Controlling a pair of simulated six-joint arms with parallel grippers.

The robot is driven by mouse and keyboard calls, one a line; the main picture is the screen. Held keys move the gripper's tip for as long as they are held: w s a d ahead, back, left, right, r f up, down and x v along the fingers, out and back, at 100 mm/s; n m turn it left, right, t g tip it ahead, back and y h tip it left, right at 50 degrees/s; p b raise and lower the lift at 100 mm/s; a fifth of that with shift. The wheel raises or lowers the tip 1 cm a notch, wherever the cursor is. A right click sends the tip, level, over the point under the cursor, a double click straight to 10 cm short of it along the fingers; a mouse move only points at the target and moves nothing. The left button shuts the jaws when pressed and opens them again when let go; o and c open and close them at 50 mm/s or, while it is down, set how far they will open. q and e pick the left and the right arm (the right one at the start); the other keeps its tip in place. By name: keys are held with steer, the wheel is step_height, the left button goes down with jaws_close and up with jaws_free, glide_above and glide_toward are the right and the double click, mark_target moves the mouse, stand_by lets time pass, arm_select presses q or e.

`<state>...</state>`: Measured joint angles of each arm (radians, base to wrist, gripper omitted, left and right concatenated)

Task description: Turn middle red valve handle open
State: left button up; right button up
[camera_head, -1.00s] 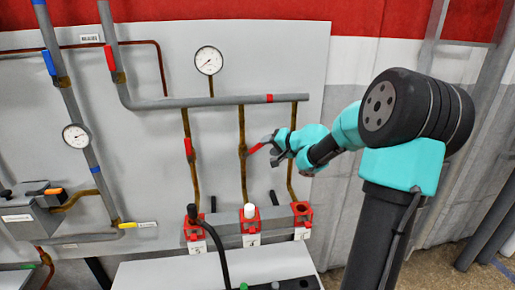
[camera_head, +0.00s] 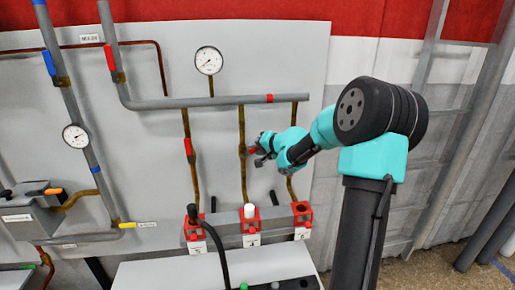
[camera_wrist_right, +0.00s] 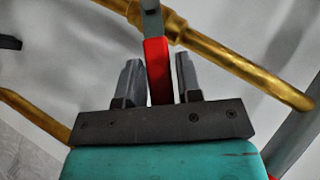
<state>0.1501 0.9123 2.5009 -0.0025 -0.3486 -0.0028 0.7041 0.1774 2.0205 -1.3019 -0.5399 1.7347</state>
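The middle red valve handle (camera_head: 251,150) is on the middle brass pipe (camera_head: 242,122) of the panel, partly hidden by my right gripper (camera_head: 262,153). In the right wrist view the red handle (camera_wrist_right: 157,70) sticks out across the brass pipe (camera_wrist_right: 235,62) towards the camera. It lies between the two grey fingers of the right gripper (camera_wrist_right: 159,66). A narrow gap shows on the right side of the handle; on the left, contact cannot be told. The fingers are open around it. My left gripper is not in view.
Another red handle (camera_head: 188,147) lies along the brass pipe to the left. A grey pipe (camera_head: 215,101) runs above, with a gauge (camera_head: 208,60) over it. Red-framed fittings, one with a white knob (camera_head: 249,211), stand below. A brass pipe (camera_head: 292,172) passes close behind my arm.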

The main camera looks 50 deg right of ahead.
jaws_close()
steer(key=shift+w+a+r+n+g+h, duration=0.4)
steer(key=shift+r+n+g+h, duration=0.25)
steer(key=shift+g, duration=0.25)
steer(key=shift+f, duration=0.1)
steer(key=shift+o, duration=1.7)
jaws_free()
steer(key=shift+s, duration=0.1)
steer(key=v, duration=1.7)
